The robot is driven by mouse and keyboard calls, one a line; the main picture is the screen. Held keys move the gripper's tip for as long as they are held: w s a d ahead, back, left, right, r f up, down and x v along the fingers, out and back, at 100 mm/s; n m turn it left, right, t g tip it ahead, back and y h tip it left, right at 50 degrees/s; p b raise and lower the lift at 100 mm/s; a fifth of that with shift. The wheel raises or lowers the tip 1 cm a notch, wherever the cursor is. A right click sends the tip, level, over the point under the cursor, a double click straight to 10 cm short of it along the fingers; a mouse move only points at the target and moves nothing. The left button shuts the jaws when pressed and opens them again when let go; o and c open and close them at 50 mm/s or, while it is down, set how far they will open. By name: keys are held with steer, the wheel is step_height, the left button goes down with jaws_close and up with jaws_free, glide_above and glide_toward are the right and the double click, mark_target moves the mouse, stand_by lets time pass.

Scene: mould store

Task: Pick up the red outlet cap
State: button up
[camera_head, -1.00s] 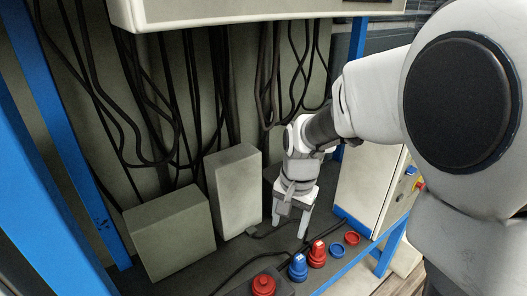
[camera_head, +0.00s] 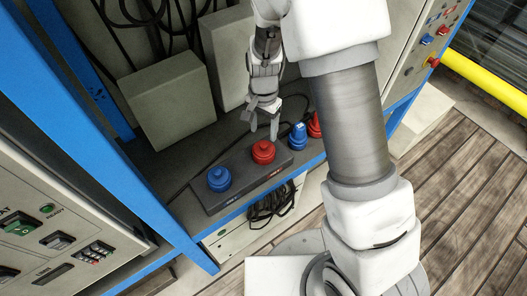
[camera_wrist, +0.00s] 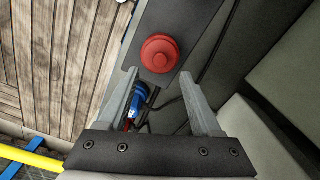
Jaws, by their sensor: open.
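The red outlet cap (camera_head: 263,152), round and stepped with a knob on top, sits on a dark narrow block (camera_head: 240,176) on the shelf. A blue cap (camera_head: 219,179) sits on the same block to its left. My gripper (camera_head: 264,131) is open and points down just behind and above the red cap. In the wrist view, the red cap (camera_wrist: 160,53) shows just beyond the two fingertips (camera_wrist: 161,76), roughly centred between them. The fingers seem apart from it and nothing is held.
A blue connector (camera_head: 297,136) stands right of the block, with a red connector (camera_head: 314,125) partly hidden by my arm. Grey boxes (camera_head: 168,100) stand behind. Cables cross the shelf. A blue post (camera_head: 110,125) and control panel (camera_head: 60,240) are at left.

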mark_target(264, 144)
step_height(264, 144, down, 7)
steer(key=shift+r+b, duration=0.2)
steer(key=shift+b, duration=0.65)
steer(key=shift+r, duration=0.1)
jaws_close()
